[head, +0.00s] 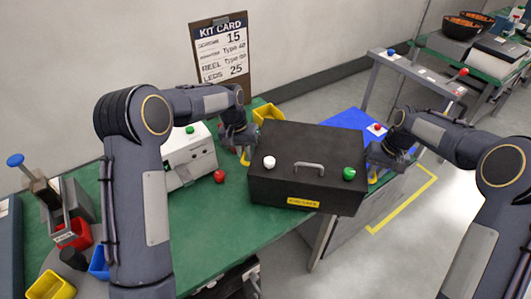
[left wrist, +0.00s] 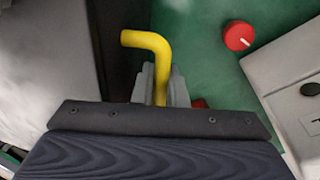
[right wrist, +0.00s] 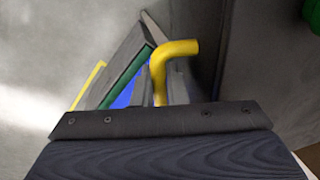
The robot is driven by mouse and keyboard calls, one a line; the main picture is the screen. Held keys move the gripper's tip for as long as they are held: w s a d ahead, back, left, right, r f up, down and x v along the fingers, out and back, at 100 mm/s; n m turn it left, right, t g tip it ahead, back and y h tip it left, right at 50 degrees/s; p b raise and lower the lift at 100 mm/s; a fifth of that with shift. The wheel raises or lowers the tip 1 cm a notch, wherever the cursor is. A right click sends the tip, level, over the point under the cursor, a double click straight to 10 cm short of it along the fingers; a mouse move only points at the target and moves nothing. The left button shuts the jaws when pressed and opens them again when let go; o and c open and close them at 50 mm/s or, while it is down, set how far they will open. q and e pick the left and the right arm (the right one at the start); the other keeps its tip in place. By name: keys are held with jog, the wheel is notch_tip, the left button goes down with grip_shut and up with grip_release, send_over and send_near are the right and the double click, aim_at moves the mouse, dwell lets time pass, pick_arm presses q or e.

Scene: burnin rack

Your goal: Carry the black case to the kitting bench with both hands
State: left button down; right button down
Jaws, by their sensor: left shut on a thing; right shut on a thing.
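The black case (head: 290,188) has a grey top handle, a white knob, a green knob and a yellow label on its front. It is at the right end of the green bench (head: 215,240), partly past the bench edge; I cannot tell whether it touches the bench. My left gripper (head: 244,150) is shut on the yellow side handle (left wrist: 150,42) at the case's left. My right gripper (head: 377,172) is shut on the yellow side handle (right wrist: 175,50) at its right. The case fills part of both wrist views. I cannot tell which bench is the kitting bench.
A white machine (head: 187,155) and a red knob (head: 219,176) stand left of the case. A kit card (head: 221,52) stands behind. A blue mat (head: 345,122) lies behind the case at right. Coloured bins (head: 52,285) are at lower left. Floor at right is clear, with yellow tape (head: 405,197).

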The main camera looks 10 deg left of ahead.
pick_arm(q)
jog(key=shift+f+b, duration=0.5)
jog(key=shift+f, duration=0.2)
pick_arm(e)
jog(key=shift+f, duration=0.75)
pick_arm(q)
jog(key=c, duration=1.5)
grip_release()
jog(key=shift+r, duration=0.15)
pick_arm(e)
jog(key=c, duration=1.5)
grip_release()
jog(key=shift+r, duration=0.15)
pick_arm(q)
jog(key=shift+o, duration=0.2)
jog(key=shift+r, duration=0.1)
pick_arm(e)
jog(key=shift+o, duration=0.2)
jog(key=shift+r, duration=0.1)
pick_arm(q)
notch_tip(320, 180, up, 8)
jog(key=a, duration=0.1)
jog(key=shift+a+f, duration=0.2)
jog(key=shift+a, duration=0.05)
pick_arm(e)
notch_tip(320, 180, up, 12)
jog(key=d, duration=0.2)
jog(key=shift+f, duration=0.2)
jog(key=shift+d, duration=0.1)
